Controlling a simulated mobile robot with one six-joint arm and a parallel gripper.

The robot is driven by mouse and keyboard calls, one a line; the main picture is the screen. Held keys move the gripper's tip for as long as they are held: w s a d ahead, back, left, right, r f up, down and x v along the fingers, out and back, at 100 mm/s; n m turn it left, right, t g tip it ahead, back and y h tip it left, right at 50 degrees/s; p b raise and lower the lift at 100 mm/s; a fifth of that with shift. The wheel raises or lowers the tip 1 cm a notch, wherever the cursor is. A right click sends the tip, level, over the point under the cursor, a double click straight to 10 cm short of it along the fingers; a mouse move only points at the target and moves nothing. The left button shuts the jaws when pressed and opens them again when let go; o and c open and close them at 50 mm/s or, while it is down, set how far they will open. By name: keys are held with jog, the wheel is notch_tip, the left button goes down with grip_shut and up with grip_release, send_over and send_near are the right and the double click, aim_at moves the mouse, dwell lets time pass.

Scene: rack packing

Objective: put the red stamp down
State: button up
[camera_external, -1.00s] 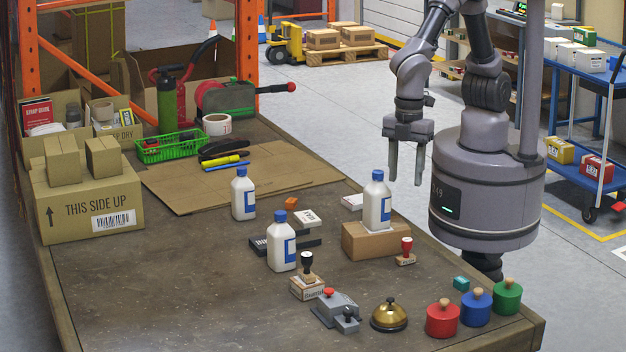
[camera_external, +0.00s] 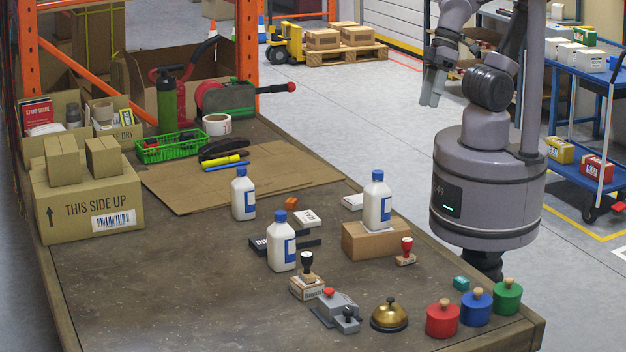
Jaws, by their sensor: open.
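The red stamp (camera_external: 406,250) stands upright on the brown table, just right of the small cardboard box (camera_external: 375,240). Its red handle points up and nothing holds it. My gripper (camera_external: 432,100) is raised beyond the table's right edge, well above and away from the stamp. Its fingers point down and are empty. They overlap in this view, so the gap between them is hard to see.
A white bottle (camera_external: 377,203) stands on the box. A black stamp (camera_external: 307,268), a grey device (camera_external: 338,309), a brass bell (camera_external: 389,315) and red (camera_external: 442,320), blue (camera_external: 475,308) and green (camera_external: 507,297) knobbed cylinders stand nearby. The table's left front is clear.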

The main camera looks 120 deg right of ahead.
jog(key=w+a+f+n+g+h+p, duration=0.15)
jog(key=a+f+n+h, duration=0.25)
jog(key=f+n+h, duration=1.05)
jog(key=w+a+f+n+t+y+p, duration=0.1)
jog(key=a+f+n+t+y, duration=0.15)
jog(key=a+n+t, duration=0.35)
jog(key=w+a+f+n+t+y+p, duration=0.1)
jog(key=a+n+t+y, duration=0.2)
jog(key=n, duration=0.6)
jog(key=n+t+y+b, duration=0.2)
jog(key=n+y+b, duration=0.25)
jog(key=n, duration=0.25)
send_near(406, 253)
jog(key=w, duration=0.1)
jog(key=w+d, duration=0.1)
jog(key=w+r+p, duration=0.1)
jog(key=w, duration=0.1)
jog(key=shift+d, duration=0.4)
jog(key=b+x, duration=0.1)
jog(key=x, duration=0.1)
jog(key=f+b+x, duration=0.1)
jog(key=x, duration=0.2)
jog(key=shift+a, duration=0.1)
jog(key=shift+w, duration=0.2)
grip_shut()
